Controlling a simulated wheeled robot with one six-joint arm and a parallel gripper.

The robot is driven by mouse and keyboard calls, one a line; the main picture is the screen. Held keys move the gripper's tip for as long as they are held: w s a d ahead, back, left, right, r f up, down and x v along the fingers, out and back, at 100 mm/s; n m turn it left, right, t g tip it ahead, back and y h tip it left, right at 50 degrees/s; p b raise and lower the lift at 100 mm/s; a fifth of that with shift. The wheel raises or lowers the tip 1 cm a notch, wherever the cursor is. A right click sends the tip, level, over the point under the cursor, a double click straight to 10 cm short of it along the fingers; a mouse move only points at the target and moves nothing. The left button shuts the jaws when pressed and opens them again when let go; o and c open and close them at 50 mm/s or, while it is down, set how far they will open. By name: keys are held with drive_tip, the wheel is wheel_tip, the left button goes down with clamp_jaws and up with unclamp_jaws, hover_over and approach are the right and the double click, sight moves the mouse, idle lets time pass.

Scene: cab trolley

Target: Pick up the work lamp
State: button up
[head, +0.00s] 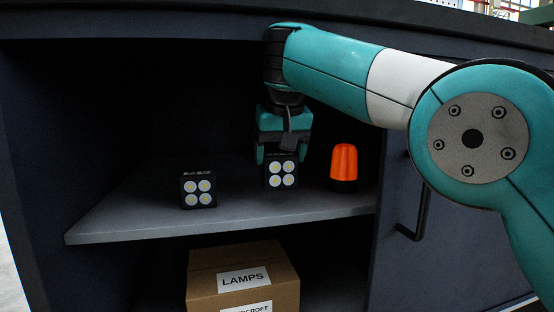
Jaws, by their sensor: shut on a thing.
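Two alike black work lamps, each with round white light faces, are in the cabinet in the head view. One work lamp (281,172) is between the fingers of my gripper (280,158), which is shut on it from above. This lamp is upright, at or just over the shelf; I cannot tell whether it touches. The other work lamp (198,188) stands on the shelf to the left, apart from my gripper. The top of the held lamp is partly hidden by the fingers.
An orange beacon (344,164) with a dark base stands on the grey shelf (130,215), close to the right of the held lamp. A cardboard box (215,262) labelled LAMPS sits below the shelf. A dark door handle (421,215) is at right. The shelf's left part is clear.

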drive_tip(key=s+d+b, duration=0.2)
drive_tip(key=s+d, duration=0.2)
drive_tip(key=s, duration=1.1)
drive_tip(key=shift+d+b, duration=0.15)
drive_tip(key=shift+b, duration=0.2)
drive_tip(key=shift+w, duration=0.1)
